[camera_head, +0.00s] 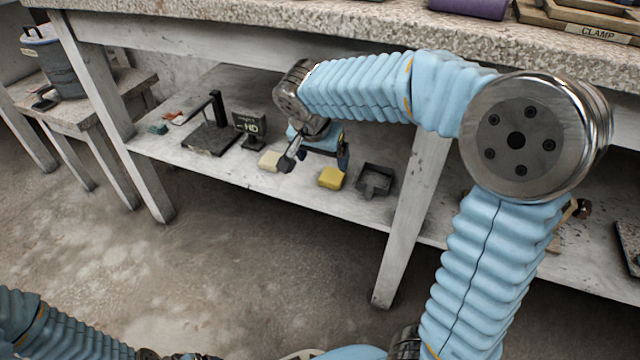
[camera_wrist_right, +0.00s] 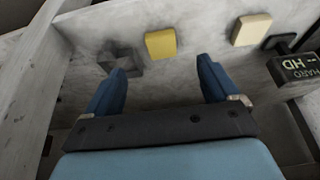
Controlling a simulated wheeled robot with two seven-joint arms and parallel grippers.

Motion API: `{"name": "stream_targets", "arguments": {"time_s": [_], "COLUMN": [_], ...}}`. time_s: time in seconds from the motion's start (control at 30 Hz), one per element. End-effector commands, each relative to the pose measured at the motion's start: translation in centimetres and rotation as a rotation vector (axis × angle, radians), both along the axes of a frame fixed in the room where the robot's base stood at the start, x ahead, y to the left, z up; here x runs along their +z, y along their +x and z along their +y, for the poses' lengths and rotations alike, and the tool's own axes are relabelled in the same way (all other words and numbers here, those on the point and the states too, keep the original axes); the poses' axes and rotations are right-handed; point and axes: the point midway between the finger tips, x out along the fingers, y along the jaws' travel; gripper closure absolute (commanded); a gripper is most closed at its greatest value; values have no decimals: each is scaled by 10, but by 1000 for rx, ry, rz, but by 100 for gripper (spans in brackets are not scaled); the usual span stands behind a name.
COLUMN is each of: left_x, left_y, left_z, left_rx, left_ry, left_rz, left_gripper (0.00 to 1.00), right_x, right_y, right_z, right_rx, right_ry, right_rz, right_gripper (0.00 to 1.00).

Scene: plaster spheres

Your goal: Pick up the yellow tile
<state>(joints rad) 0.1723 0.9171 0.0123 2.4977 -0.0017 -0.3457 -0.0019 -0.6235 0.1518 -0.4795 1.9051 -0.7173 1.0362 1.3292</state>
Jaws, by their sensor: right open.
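The yellow tile (camera_head: 331,178) lies on the lower shelf (camera_head: 235,172) of the bench, near its front edge. In the right wrist view the yellow tile (camera_wrist_right: 161,44) lies beyond the fingertips, between their lines. My right gripper (camera_head: 316,160) reaches in under the benchtop, over the shelf, just left of the tile. In the wrist view its two blue fingers (camera_wrist_right: 160,82) are spread with nothing between them. The tile is apart from both fingers. Of my left side, only arm parts show at the bottom left of the head view; its gripper is not seen.
A cream tile (camera_head: 269,160) lies left of the yellow one, and a dark square tray (camera_head: 375,181) right of it. A dark block with lettering (camera_head: 248,124) and a black stand (camera_head: 210,135) are farther left. The benchtop (camera_head: 330,27) hangs above; a leg (camera_head: 408,215) stands at right.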

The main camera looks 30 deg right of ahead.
Motion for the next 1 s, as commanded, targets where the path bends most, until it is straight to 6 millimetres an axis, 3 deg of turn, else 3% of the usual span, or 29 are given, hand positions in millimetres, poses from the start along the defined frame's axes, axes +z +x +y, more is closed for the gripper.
{"name": "stream_targets", "arguments": {"time_s": [0.2, 0.47, 0.7, 1.0], "left_x": [-12, -18, -31, -31], "left_y": [0, 1, 1, 2], "left_z": [0, 0, 1, 1], "left_rx": [2, 3, 5, 5], "left_ry": [0, 1, 1, 2], "left_rz": [-2, -4, -7, -7], "left_gripper": [17, 17, 17, 17], "right_x": [-39, -64, -100, -106], "right_y": [9, 15, 23, 26], "right_z": [-12, -19, -26, -29], "right_rx": [-5, -2, -2, 0], "right_ry": [-3, -1, -1, 0], "right_rz": [5, 4, 5, 1], "right_gripper": [12, 12, 12, 12]}}
